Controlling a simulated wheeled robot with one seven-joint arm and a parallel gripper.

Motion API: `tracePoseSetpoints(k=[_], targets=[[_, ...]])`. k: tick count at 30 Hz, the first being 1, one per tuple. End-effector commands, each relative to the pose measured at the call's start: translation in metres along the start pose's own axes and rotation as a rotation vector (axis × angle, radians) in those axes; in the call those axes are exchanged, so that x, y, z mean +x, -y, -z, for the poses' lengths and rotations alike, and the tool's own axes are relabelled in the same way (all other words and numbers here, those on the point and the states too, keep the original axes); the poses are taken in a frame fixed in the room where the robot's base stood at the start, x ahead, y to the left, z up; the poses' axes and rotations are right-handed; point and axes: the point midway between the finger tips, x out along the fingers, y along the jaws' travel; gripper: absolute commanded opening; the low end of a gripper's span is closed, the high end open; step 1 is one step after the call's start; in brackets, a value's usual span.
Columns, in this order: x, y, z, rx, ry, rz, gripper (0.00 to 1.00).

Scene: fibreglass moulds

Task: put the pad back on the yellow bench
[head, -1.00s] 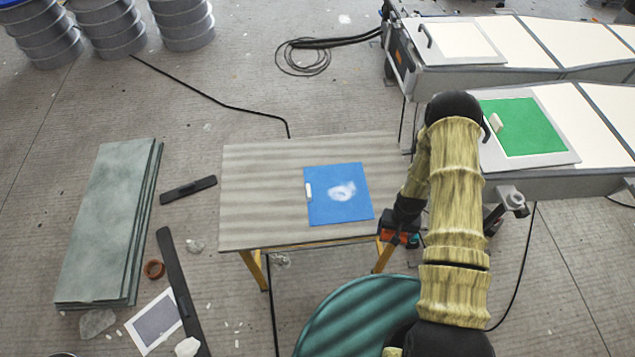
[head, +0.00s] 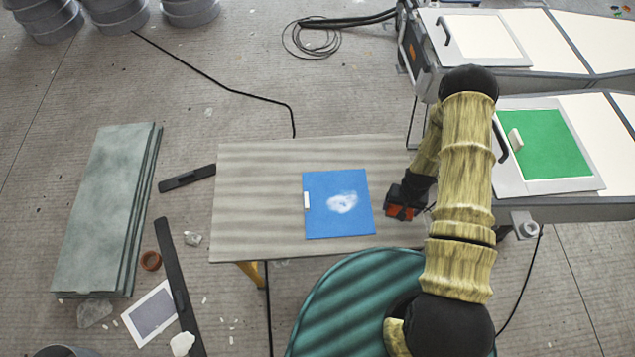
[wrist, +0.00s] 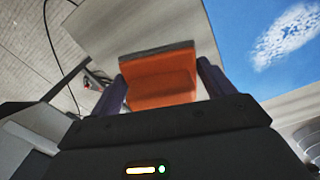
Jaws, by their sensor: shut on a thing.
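The bench (head: 262,220) has a grey-brown striped top and yellow legs, and stands in the middle of the head view. My gripper (head: 405,203) is low over the right end of its top. In the wrist view my gripper (wrist: 160,85) is shut on an orange pad (wrist: 163,78) with a dark grey face, one dark finger on each side. In the head view the pad (head: 399,212) shows as a small red-orange patch. Whether it touches the bench top I cannot tell. My arm hides part of the bench's right end.
A blue panel (head: 325,218) with a white smudge and a small white block (head: 307,200) lie on the bench. The top left of them is bare. A green panel (head: 555,150) lies on the long table at the right. A teal ribbed round thing (head: 330,305) stands in front.

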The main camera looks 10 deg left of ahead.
Motion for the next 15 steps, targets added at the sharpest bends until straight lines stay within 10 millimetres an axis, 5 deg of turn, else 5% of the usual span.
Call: tracePoseSetpoints(k=[15], targets=[[-0.0014,-0.0009,0.0086,-0.023,-0.003,0.006,0.52]])
